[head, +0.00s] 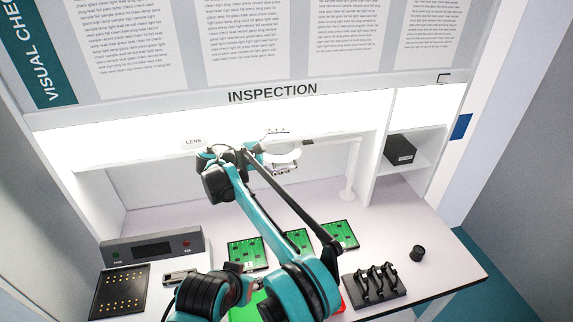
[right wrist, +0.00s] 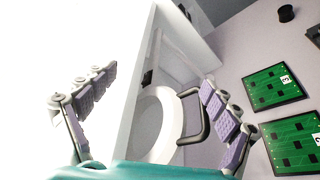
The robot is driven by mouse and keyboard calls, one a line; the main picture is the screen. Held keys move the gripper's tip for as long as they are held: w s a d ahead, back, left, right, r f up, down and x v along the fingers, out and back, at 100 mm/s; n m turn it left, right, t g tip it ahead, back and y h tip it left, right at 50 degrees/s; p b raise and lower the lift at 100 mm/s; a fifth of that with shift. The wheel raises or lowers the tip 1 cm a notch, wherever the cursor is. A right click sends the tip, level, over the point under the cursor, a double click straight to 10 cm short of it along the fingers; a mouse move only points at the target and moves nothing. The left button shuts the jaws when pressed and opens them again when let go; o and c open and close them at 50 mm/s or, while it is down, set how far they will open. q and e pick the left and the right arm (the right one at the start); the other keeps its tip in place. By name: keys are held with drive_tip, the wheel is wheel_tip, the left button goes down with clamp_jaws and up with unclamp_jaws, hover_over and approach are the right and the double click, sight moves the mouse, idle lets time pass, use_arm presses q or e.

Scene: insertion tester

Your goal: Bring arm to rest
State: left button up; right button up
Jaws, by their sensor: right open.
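My right arm, teal and black, reaches from the bottom centre of the head view up over the bench. Its gripper (head: 279,151) is at the back of the bench, in front of or around the white round lens head of the magnifier (head: 285,160); the head view does not settle which. In the right wrist view the gripper (right wrist: 160,82) has its two padded fingers wide apart with nothing between their pads. The white ring of the magnifier (right wrist: 160,122) shows beyond the fingers, with a dark handle beside it.
Green circuit boards (head: 248,254) lie mid-bench under my arm. A grey control box (head: 155,248) and black pin plate (head: 119,291) stand at left. A black rack (head: 374,284) and small black knob (head: 417,252) are at right. A black box (head: 400,149) sits on the shelf.

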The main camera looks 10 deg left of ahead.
drive_tip(key=r, duration=0.1)
drive_tip(key=s+r, duration=0.1)
drive_tip(key=r, duration=0.1)
drive_tip(key=shift+s+a+r, duration=0.3)
drive_tip(key=shift+s+r, duration=0.1)
drive_tip(key=c, duration=1.1)
drive_tip(key=shift+w+d, duration=0.15)
drive_tip(key=shift+w, duration=0.15)
drive_tip(key=shift+c, duration=0.2)
drive_tip(key=s+d+m+g+y, duration=0.25)
drive_tip(key=s+d, duration=0.25)
drive_tip(key=d, duration=0.7)
drive_tip(key=s+d+m+g+y, duration=0.2)
drive_tip(key=s+d+m, duration=0.15)
drive_tip(key=d, duration=0.85)
drive_tip(key=s+d+f+m+y, duration=0.35)
drive_tip(key=s+d, duration=0.45)
drive_tip(key=s, duration=0.6)
drive_tip(key=s+d+f+m+t+y, duration=0.1)
drive_tip(key=s+f+m, duration=0.4)
drive_tip(key=s+f, duration=0.6)
drive_tip(key=s+d+y, duration=0.1)
drive_tip(key=s+y, duration=0.1)
drive_tip(key=s, duration=0.1)
drive_tip(key=shift+s+f+m, duration=0.15)
drive_tip(key=shift+s+m, duration=0.15)
drive_tip(key=shift+m, duration=0.05)
